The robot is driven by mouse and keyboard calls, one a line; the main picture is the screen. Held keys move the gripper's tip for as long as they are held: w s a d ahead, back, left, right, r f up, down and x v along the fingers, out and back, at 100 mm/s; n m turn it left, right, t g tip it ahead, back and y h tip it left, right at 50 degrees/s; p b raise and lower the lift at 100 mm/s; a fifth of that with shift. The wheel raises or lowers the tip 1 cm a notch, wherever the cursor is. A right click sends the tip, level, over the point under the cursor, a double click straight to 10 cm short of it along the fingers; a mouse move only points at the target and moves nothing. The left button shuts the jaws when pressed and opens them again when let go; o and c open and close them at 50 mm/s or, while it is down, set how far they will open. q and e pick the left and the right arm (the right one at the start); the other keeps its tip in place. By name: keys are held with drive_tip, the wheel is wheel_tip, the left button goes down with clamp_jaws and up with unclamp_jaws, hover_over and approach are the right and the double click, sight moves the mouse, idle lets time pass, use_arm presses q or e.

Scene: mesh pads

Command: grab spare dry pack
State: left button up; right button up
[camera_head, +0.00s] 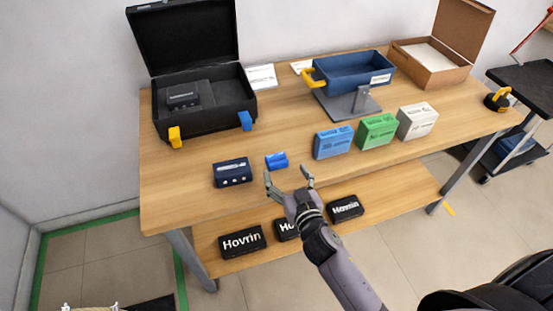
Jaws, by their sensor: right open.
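My right gripper (288,178) is open and empty at the table's front edge, its fingers pointing toward the small blue object (277,160) just beyond them. A dark blue pack (233,172) with pale dots lies left of that object. A light blue box (333,142), a green box (378,131) and a white box (417,121) stand in a row to the right. Their small print is unreadable, so I cannot tell which item is the dry pack. My left gripper is not in view.
An open black case (204,118) holds a dark device (183,97). A blue bin (352,72) stands on a metal support, beside an open cardboard box (434,77). Black Hovrin packs (242,242) lie on the lower shelf (400,190). The wooden table (180,200) is bare at front left.

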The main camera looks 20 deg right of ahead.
sight(278, 162)
drive_tip(key=shift+w+f, duration=0.3)
drive_tip(key=shift+w, duration=0.75)
drive_tip(key=shift+w+f, duration=0.35)
drive_tip(key=shift+w, duration=0.7)
drive_tip(key=shift+w+f, duration=0.3)
drive_tip(key=shift+w, duration=0.75)
drive_tip(key=c, duration=1.2)
